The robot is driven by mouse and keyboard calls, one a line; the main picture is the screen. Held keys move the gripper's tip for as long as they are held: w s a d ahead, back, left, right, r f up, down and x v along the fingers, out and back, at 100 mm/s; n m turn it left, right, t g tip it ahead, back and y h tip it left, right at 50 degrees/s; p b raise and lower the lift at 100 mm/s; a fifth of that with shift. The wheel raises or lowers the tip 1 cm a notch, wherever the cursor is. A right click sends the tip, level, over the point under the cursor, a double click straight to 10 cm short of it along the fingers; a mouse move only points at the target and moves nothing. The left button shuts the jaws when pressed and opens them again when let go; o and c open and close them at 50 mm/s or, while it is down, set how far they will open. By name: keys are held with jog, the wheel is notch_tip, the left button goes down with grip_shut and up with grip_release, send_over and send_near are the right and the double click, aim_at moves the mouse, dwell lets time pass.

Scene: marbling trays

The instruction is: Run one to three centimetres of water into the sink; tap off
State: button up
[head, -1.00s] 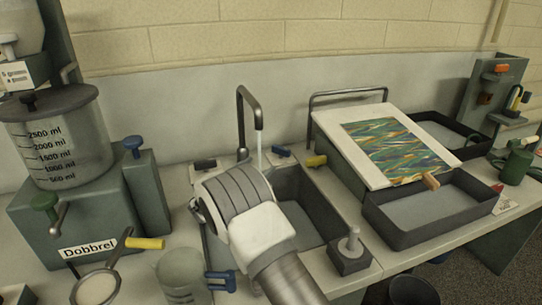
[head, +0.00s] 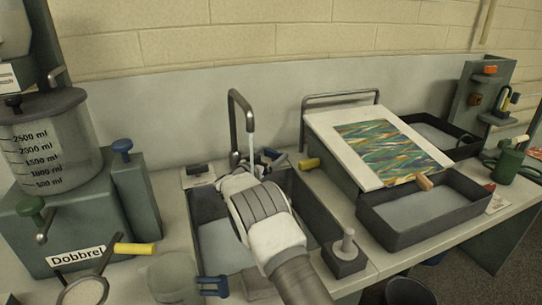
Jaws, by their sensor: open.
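The dark grey sink (head: 322,213) is set in the bench, with a pale grey surface visible in its left part; the water depth cannot be read. A bent metal tap (head: 233,125) stands behind it, and a thin stream of water (head: 252,142) runs from its spout. My arm crosses over the sink and hides its middle. A dark tap handle (head: 198,169) sits left of the tap.
A labelled green dispenser (head: 80,230) with a measuring vessel stands left. A clear beaker (head: 172,278) and a blue clip (head: 212,286) are at the front. A grey block with a peg (head: 345,255) is right of the sink. Beyond are a sloped board (head: 330,125) and a tray (head: 420,233).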

jog(key=shift+c, duration=0.2)
jog(key=c, duration=1)
jog(key=shift+n+y, duration=0.3)
jog(key=shift+y, duration=0.1)
jog(key=shift+s+d+f+n+t+y+b, duration=0.15)
jog(key=shift+n+t+y+b, duration=0.35)
jog(key=shift+y, duration=0.3)
jog(key=shift+d+f+n+t+y+b, duration=0.1)
jog(key=shift+n+t+y+b, duration=0.3)
jog(key=shift+n+y+b, duration=0.3)
jog(key=n+y+b, duration=0.1)
jog(key=y+b, duration=0.1)
jog(key=n+y+b, duration=0.1)
jog(key=b, duration=0.1)
jog(key=shift+d+f+t+y, duration=0.15)
jog(key=shift+d+t+y, duration=0.05)
jog(key=shift+t+y, duration=0.2)
jog(key=n+y+b, duration=0.2)
jog(key=b, duration=0.1)
jog(key=shift+d+y, duration=0.15)
jog(key=shift+y, duration=0.25)
jog(key=n+y+b, duration=0.1)
jog(key=y+b, duration=0.1)
jog(key=shift+n+y, duration=0.3)
jog(key=shift+r+n+g+y+b, duration=0.3)
jog(key=shift+n+y+b, duration=0.1)
jog(key=shift+y, duration=0.2)
